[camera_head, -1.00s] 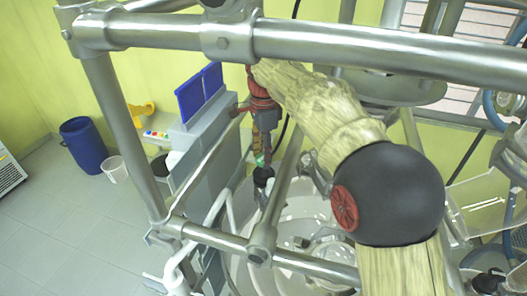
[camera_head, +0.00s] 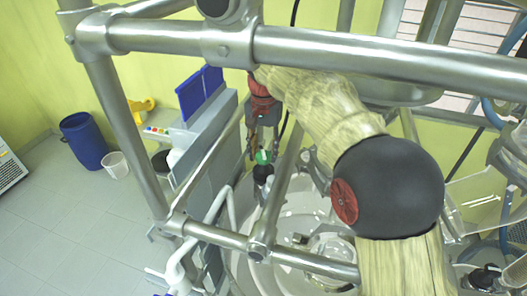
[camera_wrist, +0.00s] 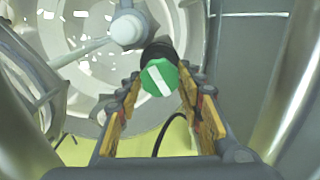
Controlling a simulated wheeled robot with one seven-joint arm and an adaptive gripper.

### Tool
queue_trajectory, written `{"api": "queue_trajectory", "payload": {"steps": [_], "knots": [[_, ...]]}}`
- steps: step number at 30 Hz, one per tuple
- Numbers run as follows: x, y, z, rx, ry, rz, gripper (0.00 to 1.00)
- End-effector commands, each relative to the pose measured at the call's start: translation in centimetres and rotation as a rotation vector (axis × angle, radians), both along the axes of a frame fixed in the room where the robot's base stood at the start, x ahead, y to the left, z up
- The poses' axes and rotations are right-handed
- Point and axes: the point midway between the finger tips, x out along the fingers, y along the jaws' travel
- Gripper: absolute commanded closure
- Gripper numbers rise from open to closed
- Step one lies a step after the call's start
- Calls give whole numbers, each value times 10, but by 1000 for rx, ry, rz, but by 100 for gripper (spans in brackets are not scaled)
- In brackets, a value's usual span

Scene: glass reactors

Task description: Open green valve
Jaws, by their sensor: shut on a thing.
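The green valve (camera_head: 263,156) is a small round green knob on a black stem, seen in the middle of the head view. In the wrist view the green knob (camera_wrist: 160,78) shows a white stripe running diagonally across its face. My gripper (camera_head: 262,150) points down at it from above, with one finger on each side. In the wrist view my gripper (camera_wrist: 159,76) has its two yellow-padded fingers closed against the knob's sides at their tips. The contact faces are partly hidden.
Steel frame pipes (camera_head: 210,235) run in front of and below the arm, with a thick bar (camera_head: 370,50) across the top. A glass reactor vessel (camera_head: 285,265) lies below the valve. A blue barrel (camera_head: 84,140) and white bucket (camera_head: 115,163) stand on the open floor at left.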

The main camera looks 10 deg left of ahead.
Motion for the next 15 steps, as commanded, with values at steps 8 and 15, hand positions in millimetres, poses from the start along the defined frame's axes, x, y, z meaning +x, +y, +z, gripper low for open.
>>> {"api": "queue_trajectory", "payload": {"steps": [8, 15], "knots": [[1, 0, 2, 2, -4, 260, 88], [1, 0, 2, 1, -5, 488, 88]]}}
